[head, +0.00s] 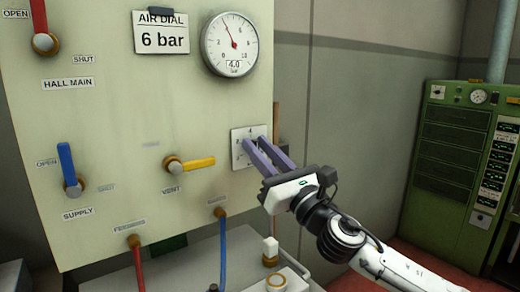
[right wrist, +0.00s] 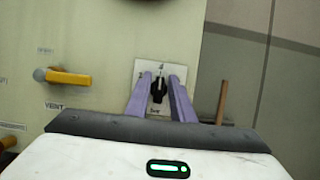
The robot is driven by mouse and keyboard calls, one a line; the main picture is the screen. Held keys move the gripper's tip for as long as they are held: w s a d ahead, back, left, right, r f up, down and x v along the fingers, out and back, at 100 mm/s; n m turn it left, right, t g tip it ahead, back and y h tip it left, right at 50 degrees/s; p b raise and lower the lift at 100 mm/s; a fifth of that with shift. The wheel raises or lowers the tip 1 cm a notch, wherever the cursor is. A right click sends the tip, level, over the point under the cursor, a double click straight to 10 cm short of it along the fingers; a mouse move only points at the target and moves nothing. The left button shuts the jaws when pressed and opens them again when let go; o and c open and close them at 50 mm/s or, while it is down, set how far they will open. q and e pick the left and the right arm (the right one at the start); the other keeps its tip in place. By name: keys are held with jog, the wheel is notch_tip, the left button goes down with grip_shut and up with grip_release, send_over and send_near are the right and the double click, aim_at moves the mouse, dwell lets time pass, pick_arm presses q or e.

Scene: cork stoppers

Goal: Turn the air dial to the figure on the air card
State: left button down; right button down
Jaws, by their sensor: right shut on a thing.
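The air card (head: 162,33) hangs at the top of the pale panel and reads "AIR DIAL 6 bar". The air dial is a black knob (right wrist: 157,92) on a small white plate (head: 237,154) marked with figures; a 4 shows at its top. My right gripper (head: 257,144) reaches the plate with its two purple fingers, which hide the knob in the head view. In the right wrist view the fingers (right wrist: 160,80) stand either side of the knob, shut on it. The round gauge (head: 230,44) above reads 4.0. My left gripper is not in view.
A yellow vent lever (head: 190,164) is left of the dial, with a blue supply lever (head: 68,168) and red hall main lever (head: 41,25) further left. Red and blue hoses (head: 223,250) hang below. A green cabinet (head: 455,165) stands at the right.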

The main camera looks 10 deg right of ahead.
jog(key=shift+m, duration=0.3)
jog(key=shift+r+m+t+h+p, duration=0.1)
jog(key=shift+m+t+h+p, duration=0.2)
jog(key=shift+m+h+p, duration=0.65)
jog(key=m+h+p, duration=0.1)
jog(key=m, duration=0.2)
jog(key=m+h+p, duration=0.1)
jog(key=m, duration=0.3)
jog(key=shift+d+h, duration=0.1)
jog(key=shift+h, duration=0.25)
jog(key=shift+d+f+m+g+h+p, duration=0.15)
jog(key=shift+m+h+p, duration=0.25)
jog(key=shift+m, duration=0.65)
jog(key=shift+a+m+g+h+p, duration=0.1)
jog(key=shift+m+g+h+p, duration=0.15)
jog(key=shift+m+h, duration=0.55)
jog(key=shift+d+f+m+g+h+p, duration=0.15)
jog(key=shift+m+p, duration=0.25)
jog(key=shift+m, duration=1.2)
jog(key=c, duration=1.8)
grip_release()
